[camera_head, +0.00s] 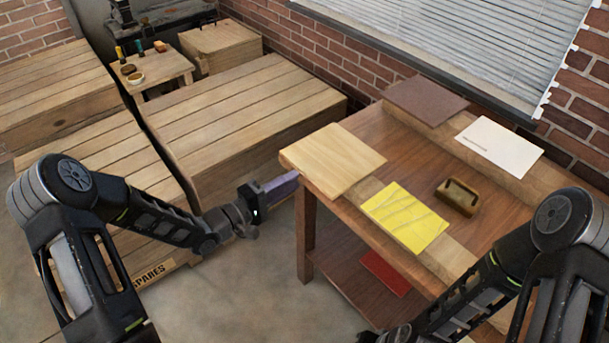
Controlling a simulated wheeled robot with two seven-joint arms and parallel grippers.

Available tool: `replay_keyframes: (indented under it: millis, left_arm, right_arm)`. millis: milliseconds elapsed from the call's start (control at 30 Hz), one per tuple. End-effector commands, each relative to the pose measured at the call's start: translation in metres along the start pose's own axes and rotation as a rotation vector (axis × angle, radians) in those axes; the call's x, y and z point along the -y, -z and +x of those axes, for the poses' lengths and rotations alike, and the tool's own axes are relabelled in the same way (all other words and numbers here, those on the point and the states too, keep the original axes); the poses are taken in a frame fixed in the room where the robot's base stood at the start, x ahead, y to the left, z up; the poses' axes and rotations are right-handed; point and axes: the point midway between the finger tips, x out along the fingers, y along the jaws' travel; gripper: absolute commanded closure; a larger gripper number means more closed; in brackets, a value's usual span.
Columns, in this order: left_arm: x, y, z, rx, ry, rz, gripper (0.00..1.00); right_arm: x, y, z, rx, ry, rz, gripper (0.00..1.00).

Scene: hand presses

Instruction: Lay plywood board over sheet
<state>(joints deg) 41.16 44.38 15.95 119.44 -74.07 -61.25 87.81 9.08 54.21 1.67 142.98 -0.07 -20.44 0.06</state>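A pale plywood board (335,160) lies flat at the near left corner of the workbench, its left end at or slightly past the bench edge. A yellow sheet (405,217) with faint wavy lines lies just right of it, along the front edge. A white sheet (498,146) with a small line of print lies at the back right. Which sheet is meant cannot be told. My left gripper (283,184) is left of the bench, near the board's left end and seemingly apart from it. Its finger gap does not show. My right arm reaches the bottom edge; its fingers are out of frame.
A brown board (425,100) lies at the bench's back left, and a small brass-coloured block (457,197) stands right of the yellow sheet. A red item (385,273) is on the lower shelf. Wooden crates (245,120) fill the left. Bare bench top (395,150) shows between the boards.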

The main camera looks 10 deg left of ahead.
Motion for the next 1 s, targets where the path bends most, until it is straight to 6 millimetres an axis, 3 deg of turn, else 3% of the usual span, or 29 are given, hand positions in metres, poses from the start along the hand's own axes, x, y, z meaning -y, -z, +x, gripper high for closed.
replay_keyframes:
  millis: [200, 400, 733, 1000]
  left_arm:
    - [0.002, -0.001, 0.03, 0.002, 0.0, 0.001, 0.76]
    - [0.001, 0.0, 0.044, 0.001, 0.0, 0.001, 0.76]
    - [0.0, 0.0, 0.046, 0.0, 0.001, 0.0, 0.76]
    - [0.0, 0.0, 0.046, 0.0, 0.001, 0.0, 0.87]
  right_arm:
    - [-0.004, 0.0, 0.009, -0.001, 0.0, 0.0, 0.64]
    - [-0.005, 0.0, 0.012, -0.001, 0.0, 0.0, 0.64]
    - [-0.005, 0.0, 0.012, -0.001, 0.0, 0.0, 0.64]
    - [-0.005, 0.0, 0.012, -0.001, 0.0, 0.0, 0.64]
